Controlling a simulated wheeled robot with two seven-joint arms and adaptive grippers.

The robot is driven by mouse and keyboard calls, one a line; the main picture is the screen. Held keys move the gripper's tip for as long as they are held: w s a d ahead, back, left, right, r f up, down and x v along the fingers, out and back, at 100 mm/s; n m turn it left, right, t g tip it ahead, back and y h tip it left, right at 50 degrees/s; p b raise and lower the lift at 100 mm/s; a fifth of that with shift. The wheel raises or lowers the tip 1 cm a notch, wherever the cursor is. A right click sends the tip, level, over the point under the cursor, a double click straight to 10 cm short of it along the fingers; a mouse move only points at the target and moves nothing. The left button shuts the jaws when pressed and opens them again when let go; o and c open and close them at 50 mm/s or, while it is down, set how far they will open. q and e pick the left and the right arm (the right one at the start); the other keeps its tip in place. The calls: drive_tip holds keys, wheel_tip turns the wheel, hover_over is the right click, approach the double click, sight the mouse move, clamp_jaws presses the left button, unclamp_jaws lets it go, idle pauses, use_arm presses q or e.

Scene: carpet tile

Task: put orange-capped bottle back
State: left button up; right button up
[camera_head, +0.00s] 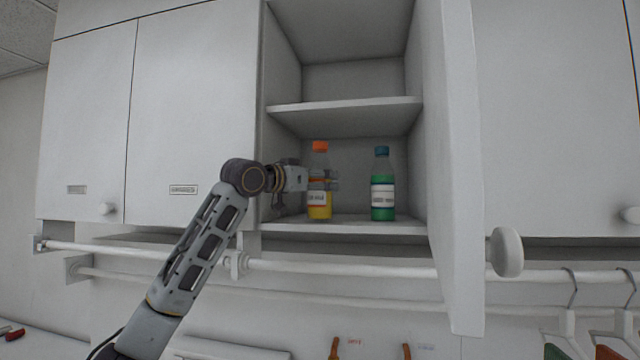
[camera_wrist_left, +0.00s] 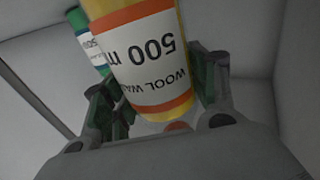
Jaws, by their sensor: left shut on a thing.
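The orange-capped bottle (camera_head: 319,200), with yellow liquid and a white and orange label, is upright at the lower shelf (camera_head: 345,226) of the open cabinet. Its base is at or just above the shelf; I cannot tell which. My left gripper (camera_head: 322,181) is shut around its middle, coming in from the left. In the left wrist view the bottle (camera_wrist_left: 150,60) fills the space between the fingers, its label reading "500" and "WOOL WA". A green bottle with a blue cap (camera_head: 382,190) stands upright to its right, apart from it. My right gripper is not in view.
The cabinet door (camera_head: 455,170) stands open on the right, with a round knob (camera_head: 506,252). An upper shelf (camera_head: 345,115) is above the bottles. A white rail (camera_head: 340,268) runs below the cabinet. Hangers (camera_head: 568,320) hang at lower right.

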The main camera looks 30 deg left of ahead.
use_arm(q)
drive_tip(key=shift+f, duration=0.3)
drive_tip(key=o, duration=1.4)
drive_tip(key=shift+d, duration=0.1)
drive_tip(key=shift+r, duration=0.1)
drive_tip(key=b+v, duration=0.3)
drive_tip(key=v, duration=0.9)
drive_tip(key=shift+b, duration=0.35)
